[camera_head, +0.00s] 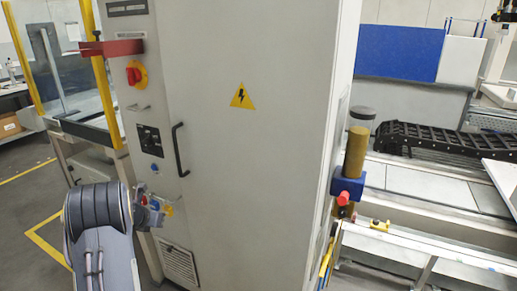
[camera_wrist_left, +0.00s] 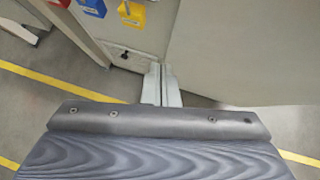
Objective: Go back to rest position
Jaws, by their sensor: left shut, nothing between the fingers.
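My left gripper (camera_wrist_left: 161,70) shows in the wrist view as two light grey fingers pressed together, with nothing between them. It points towards the lower part of a grey cabinet. In the head view my left arm (camera_head: 100,235) comes up at the lower left, in front of the cabinet's left side; I cannot clearly make out its fingers there. My right gripper is in neither view.
The tall grey cabinet (camera_head: 255,150) fills the middle, with a door handle (camera_head: 180,150) and a red rotary switch (camera_head: 136,73). Coloured sockets (camera_wrist_left: 130,12) sit close to the left gripper. A conveyor line with a black chain (camera_head: 440,140) lies right. Floor shows at left.

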